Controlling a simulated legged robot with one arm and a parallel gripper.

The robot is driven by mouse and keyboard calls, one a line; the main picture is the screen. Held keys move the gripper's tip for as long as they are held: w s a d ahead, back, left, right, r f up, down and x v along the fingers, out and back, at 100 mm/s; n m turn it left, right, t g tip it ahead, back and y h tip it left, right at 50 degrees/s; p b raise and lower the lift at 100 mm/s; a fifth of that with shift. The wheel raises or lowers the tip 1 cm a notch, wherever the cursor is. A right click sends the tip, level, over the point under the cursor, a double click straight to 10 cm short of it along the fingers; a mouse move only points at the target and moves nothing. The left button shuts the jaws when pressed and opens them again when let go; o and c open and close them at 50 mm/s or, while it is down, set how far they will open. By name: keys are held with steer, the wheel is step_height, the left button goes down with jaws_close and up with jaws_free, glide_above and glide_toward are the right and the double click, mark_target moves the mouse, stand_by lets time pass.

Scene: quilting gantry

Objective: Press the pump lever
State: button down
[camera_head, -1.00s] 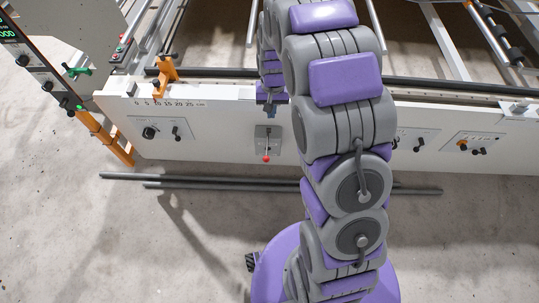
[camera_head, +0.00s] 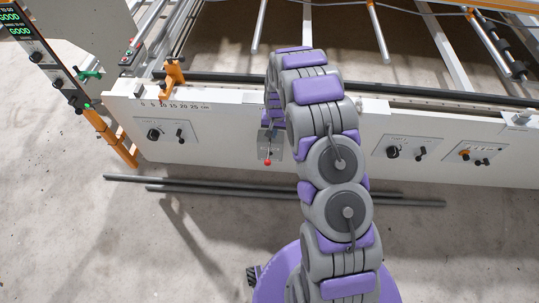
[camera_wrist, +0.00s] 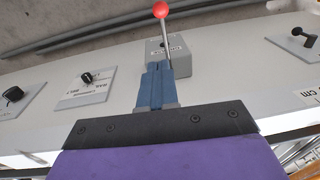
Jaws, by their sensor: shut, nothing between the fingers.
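The pump lever is a thin metal rod with a red ball knob (camera_head: 267,162) on a grey plate (camera_head: 262,146) on the white front panel. The wrist view shows the red knob (camera_wrist: 160,10) at top centre, its rod (camera_wrist: 166,33) and a grey box (camera_wrist: 181,58) behind. My gripper (camera_wrist: 157,68) has its blue fingers together, with nothing between them. In the wrist view the fingertips overlap the box, just below the rod. In the head view my gripper (camera_head: 270,127) is partly hidden by my arm, above the knob. I cannot tell whether it touches the lever.
Black-knob controls (camera_head: 153,134) (camera_head: 392,152) flank the lever on the white panel (camera_head: 225,125). An orange bracket (camera_head: 173,75) stands on the panel's top edge at left. Dark rods (camera_head: 180,187) lie on the floor below. An orange-posted display stand (camera_head: 110,140) is at left.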

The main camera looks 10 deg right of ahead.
steer(key=b, duration=0.4)
glide_above(268, 159)
steer(key=d, duration=0.1)
step_height(268, 159, down, 12)
steer(key=shift+s+a+f, duration=0.1)
steer(key=shift+a+f, duration=0.2)
steer(key=shift+f, duration=0.3)
